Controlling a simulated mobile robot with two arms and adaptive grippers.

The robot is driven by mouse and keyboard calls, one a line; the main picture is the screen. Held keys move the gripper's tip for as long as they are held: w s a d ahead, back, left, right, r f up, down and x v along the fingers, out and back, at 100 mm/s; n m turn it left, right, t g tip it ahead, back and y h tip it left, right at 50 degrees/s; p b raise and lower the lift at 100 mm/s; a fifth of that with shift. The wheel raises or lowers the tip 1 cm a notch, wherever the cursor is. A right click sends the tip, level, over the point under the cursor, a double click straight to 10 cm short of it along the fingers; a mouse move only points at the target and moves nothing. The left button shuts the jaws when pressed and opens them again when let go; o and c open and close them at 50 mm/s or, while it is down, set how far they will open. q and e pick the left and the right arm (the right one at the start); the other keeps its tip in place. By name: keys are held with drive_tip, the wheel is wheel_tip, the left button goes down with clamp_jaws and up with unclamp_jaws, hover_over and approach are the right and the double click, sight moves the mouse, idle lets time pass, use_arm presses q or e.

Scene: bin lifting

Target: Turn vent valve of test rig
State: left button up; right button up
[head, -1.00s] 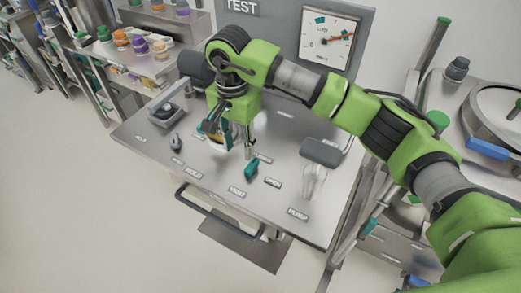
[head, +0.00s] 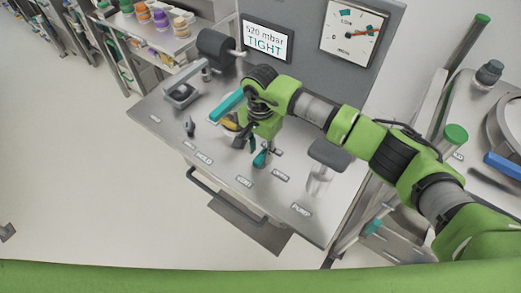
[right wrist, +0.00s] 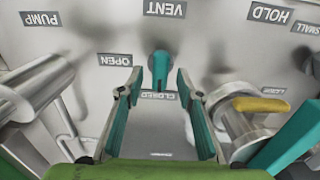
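The vent valve's teal handle (head: 262,158) stands on the steel panel of the test rig (head: 215,150), close to my right gripper (head: 257,145), which partly hides it. In the right wrist view the teal handle (right wrist: 160,66) lies between the tips of my right gripper (right wrist: 159,84). The two teal-padded fingers are spread, with visible room on both sides of the handle. The VENT label (right wrist: 164,9) is beyond the handle, the OPEN label (right wrist: 115,60) to its left and the CLOSED label (right wrist: 159,96) between the fingers. My left gripper is not in view.
A yellow-handled valve (right wrist: 258,104) and a long teal lever (head: 228,105) are beside the gripper. A grey pump handle (head: 329,153) stands to the right. The display (head: 265,41) reads 520 mbar TIGHT. A dial gauge (head: 352,32) is next to it.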

sight(261, 159)
drive_tip(key=shift+s+a+f, duration=0.1)
drive_tip(key=shift+f, duration=1.05)
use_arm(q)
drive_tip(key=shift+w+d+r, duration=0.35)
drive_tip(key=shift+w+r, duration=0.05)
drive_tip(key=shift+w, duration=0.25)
use_arm(e)
clamp_jaws()
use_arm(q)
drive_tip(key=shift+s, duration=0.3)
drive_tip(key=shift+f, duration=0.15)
